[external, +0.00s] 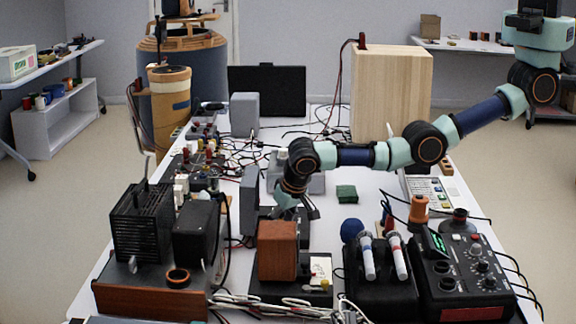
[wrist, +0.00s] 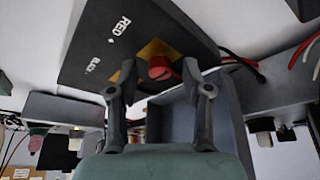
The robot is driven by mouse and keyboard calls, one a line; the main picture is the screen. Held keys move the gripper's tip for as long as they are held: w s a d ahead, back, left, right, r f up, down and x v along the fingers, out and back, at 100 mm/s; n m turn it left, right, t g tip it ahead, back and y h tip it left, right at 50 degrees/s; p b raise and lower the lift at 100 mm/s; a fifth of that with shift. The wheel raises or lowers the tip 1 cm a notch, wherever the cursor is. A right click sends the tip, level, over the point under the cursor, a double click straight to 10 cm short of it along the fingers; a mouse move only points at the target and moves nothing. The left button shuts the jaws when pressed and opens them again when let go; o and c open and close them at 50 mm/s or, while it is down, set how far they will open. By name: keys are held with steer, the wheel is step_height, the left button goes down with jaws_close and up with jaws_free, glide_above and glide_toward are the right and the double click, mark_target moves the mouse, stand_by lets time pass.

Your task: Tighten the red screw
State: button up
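The red screw (wrist: 160,68) shows in the wrist view on a brass-coloured plate set in a dark panel (wrist: 100,35). White lettering on the panel reads "RED +" beside it, with a second label, "BLACK -", lower left. My gripper (wrist: 158,72) is open, with one fingertip on each side of the screw. I cannot tell whether either finger touches it. In the external view my gripper (external: 296,208) is low over the table, behind a brown wooden box (external: 277,248). The screw cannot be made out there.
Red and black cables (wrist: 240,62) run close to the right finger. A grey block (external: 249,200) stands just left of my gripper. Black microphone gear (external: 380,290) is at front right, and a black caged device (external: 142,225) at left. The table is crowded with wires.

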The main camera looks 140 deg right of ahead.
steer(key=v, duration=1.2)
steer(key=shift+w, duration=0.1)
